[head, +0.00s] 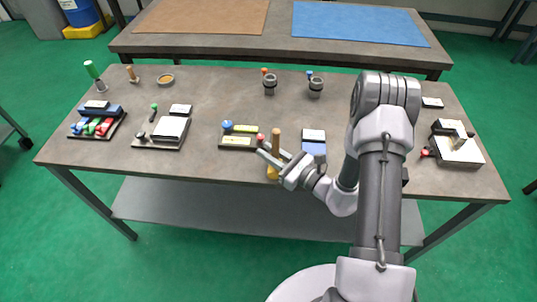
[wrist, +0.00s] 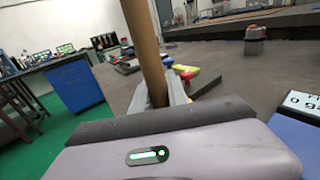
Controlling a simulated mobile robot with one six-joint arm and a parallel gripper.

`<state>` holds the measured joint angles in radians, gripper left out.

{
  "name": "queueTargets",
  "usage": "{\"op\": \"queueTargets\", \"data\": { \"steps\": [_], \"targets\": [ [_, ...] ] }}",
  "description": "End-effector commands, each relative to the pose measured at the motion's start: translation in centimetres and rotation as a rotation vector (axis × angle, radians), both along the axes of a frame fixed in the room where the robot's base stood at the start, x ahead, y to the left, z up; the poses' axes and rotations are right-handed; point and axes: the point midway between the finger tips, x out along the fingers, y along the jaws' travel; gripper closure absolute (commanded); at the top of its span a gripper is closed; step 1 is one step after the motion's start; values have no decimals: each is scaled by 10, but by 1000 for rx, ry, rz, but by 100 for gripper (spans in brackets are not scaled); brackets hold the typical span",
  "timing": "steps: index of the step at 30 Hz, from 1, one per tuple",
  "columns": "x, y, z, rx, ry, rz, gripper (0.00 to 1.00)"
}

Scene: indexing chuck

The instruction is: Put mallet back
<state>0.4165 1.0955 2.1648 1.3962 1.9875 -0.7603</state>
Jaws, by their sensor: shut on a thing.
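The mallet (head: 276,138) shows as a wooden handle standing about upright near the front edge of the table, in the middle. A yellow-orange part (head: 271,173) shows at its lower end, partly behind my gripper. My gripper (head: 273,153) is shut on the handle, coming in from the right. In the wrist view the handle (wrist: 146,50) rises between the fingers (wrist: 160,98) and leans slightly left. Its lower end is hidden there by the gripper body. I cannot tell whether the mallet touches the table.
A fixture with green-yellow blocks (head: 240,142) and a blue knob stands just left of the gripper. A blue block with a white display (head: 313,142) stands just right. Two grey cylindrical fixtures (head: 270,88) (head: 316,87) stand behind. The table (head: 205,100) is clear at centre-left back.

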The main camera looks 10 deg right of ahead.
Motion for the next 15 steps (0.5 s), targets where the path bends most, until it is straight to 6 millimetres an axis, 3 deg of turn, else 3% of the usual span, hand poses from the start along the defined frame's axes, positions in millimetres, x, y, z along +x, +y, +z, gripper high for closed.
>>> {"op": "queueTargets", "data": {
  "steps": [7,8,10,11,15],
  "targets": [
    [0,0,-2,1,-1,0,100],
    [0,0,-2,0,0,1,77],
    [0,0,-1,0,0,1,63],
    [0,0,-1,0,0,1,59],
    [0,0,-1,0,0,1,59]
  ]
}}
